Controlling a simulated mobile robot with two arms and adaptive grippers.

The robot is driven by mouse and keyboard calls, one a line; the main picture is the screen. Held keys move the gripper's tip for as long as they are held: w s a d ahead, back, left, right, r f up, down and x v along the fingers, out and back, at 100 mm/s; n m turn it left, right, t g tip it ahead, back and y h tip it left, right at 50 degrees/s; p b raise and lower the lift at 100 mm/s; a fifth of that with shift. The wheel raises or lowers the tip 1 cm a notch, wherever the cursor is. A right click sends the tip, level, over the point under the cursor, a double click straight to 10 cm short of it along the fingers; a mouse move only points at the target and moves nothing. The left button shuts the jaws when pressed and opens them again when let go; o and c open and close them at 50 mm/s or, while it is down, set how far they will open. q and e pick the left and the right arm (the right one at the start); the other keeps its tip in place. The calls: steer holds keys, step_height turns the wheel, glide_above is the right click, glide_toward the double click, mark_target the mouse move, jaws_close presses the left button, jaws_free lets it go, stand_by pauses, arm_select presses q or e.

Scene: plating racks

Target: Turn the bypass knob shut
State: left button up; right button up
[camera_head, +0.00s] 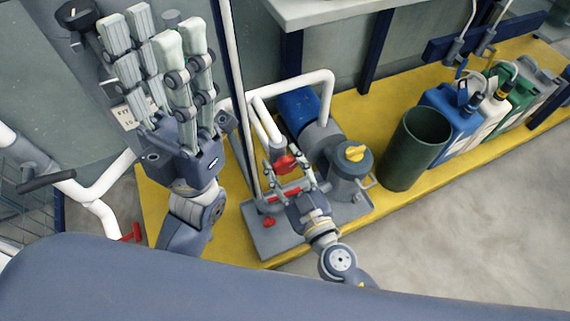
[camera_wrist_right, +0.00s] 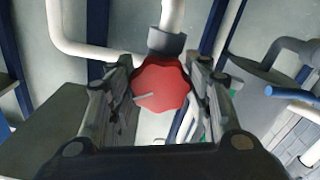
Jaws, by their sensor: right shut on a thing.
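A red lobed knob (camera_wrist_right: 161,85) with a pale pointer mark sits on the end of a grey fitting on a white pipe. It also shows in the head view (camera_head: 286,163), partly beside the fingers. My right gripper (camera_head: 299,172) reaches it from the front, with one finger on each side. In the right wrist view my right gripper (camera_wrist_right: 163,92) is shut on the knob. The pointer slants, running from the knob's middle to its lower left. My left gripper (camera_head: 153,35) is raised, open and empty, well away from the knob.
A pump with a blue motor (camera_head: 299,108) and a grey housing with a yellow cap (camera_head: 355,153) stand beside the knob. A smaller red knob (camera_head: 269,222) is on the base plate. A dark green bin (camera_head: 416,150) and several jugs stand right. A thin white pole rises close by.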

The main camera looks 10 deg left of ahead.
stand_by(0.5)
steer(key=o, duration=1.1)
steer(key=v, duration=1.2)
